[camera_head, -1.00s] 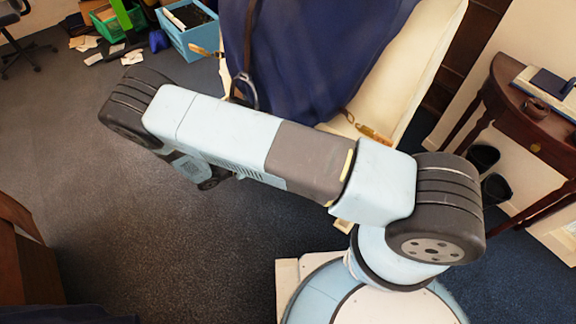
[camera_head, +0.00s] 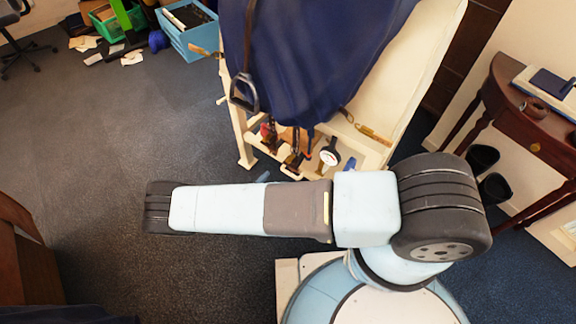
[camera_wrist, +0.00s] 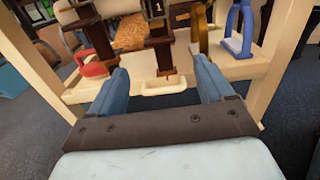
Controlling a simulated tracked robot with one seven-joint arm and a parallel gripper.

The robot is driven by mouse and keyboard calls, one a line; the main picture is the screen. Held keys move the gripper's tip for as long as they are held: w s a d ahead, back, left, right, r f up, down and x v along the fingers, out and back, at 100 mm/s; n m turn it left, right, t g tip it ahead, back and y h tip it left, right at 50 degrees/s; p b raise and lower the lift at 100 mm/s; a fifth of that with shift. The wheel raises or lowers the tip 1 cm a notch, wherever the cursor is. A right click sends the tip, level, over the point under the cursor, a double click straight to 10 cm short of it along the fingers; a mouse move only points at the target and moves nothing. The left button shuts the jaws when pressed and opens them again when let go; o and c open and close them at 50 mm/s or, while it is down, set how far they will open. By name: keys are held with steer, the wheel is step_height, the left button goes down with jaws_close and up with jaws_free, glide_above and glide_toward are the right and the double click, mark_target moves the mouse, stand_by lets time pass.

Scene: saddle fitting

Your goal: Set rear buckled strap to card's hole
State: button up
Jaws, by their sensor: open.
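In the wrist view two dark brown straps hang at the top: one (camera_wrist: 92,30) left of centre, one (camera_wrist: 162,45) in the middle, its lower end beyond my fingers. A small dark tag marked "1" (camera_wrist: 156,8) sits at the top of the middle strap. I cannot tell which strap is the rear one, and neither buckle nor holes show clearly. My gripper (camera_wrist: 162,85) is open and empty, its blue fingers apart, pointing toward the middle strap. In the head view dark straps (camera_head: 297,150) hang below the navy cover (camera_head: 300,60). My arm hides my gripper there.
A cream stand (camera_head: 242,135) holds a shelf with small items, including a round white dial (camera_head: 329,155). In the wrist view a red item (camera_wrist: 95,68) and blue-framed piece (camera_wrist: 238,30) flank the straps. A wooden side table (camera_head: 530,120) stands right.

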mark_target(288, 164)
steer(key=x, duration=1)
steer(key=shift+w+d, duration=0.25)
steer(key=shift+c, duration=0.2)
